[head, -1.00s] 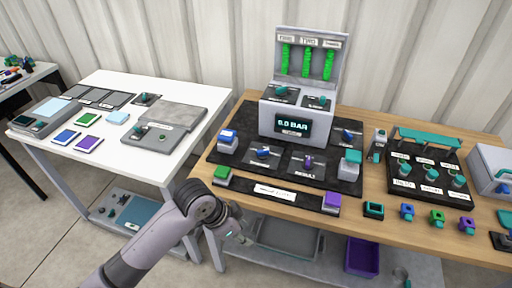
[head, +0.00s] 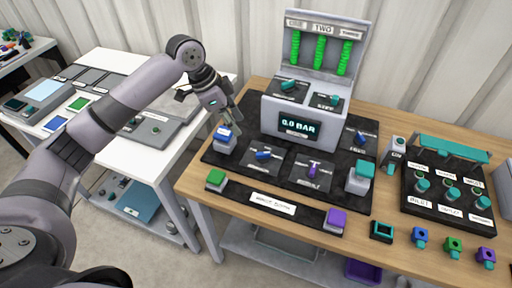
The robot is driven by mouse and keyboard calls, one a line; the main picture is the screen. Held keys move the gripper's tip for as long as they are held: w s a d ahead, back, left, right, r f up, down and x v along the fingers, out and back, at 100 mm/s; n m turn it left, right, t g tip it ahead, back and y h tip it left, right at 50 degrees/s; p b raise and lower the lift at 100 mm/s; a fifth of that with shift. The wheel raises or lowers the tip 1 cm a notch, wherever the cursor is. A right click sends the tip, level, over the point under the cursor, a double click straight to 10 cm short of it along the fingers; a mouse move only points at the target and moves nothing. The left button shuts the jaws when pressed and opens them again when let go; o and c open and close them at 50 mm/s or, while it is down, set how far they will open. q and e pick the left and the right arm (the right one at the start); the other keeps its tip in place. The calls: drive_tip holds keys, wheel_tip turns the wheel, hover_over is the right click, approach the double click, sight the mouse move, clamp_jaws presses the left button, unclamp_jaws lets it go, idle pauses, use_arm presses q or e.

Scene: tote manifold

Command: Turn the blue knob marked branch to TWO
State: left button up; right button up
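Two blue knobs stand on dark plates on the black manifold board: one at the front left (head: 263,155) and one at the right (head: 361,138). Their small labels are too blurred for me to tell which is marked branch. The front left knob's handle lies roughly sideways. My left gripper (head: 229,117) points down over the board's left edge, just above a blue-topped block (head: 224,133) and left of the front left knob, apart from both knobs. Its finger gap is too small to judge. My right gripper is not in view.
A grey console (head: 300,122) reads 0.0 BAR, with green columns above. A purple knob (head: 314,169), green block (head: 215,180), teal block (head: 360,176) and purple block (head: 336,220) surround the knobs. A black teal-knobbed panel (head: 450,185) stands right. A white table (head: 90,160) is left.

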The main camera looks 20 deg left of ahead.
sight(257, 154)
use_arm(q)
drive_tip(key=p+x, duration=0.1)
drive_tip(key=x, duration=1)
drive_tip(key=shift+w+d+f, duration=0.1)
drive_tip(key=shift+f, duration=0.1)
drive_tip(key=x, duration=0.3)
drive_tip(key=shift+w+p, duration=0.1)
drive_tip(key=shift+p, duration=0.2)
drive_tip(key=shift+f, duration=0.2)
drive_tip(key=c, duration=0.6)
clamp_jaws()
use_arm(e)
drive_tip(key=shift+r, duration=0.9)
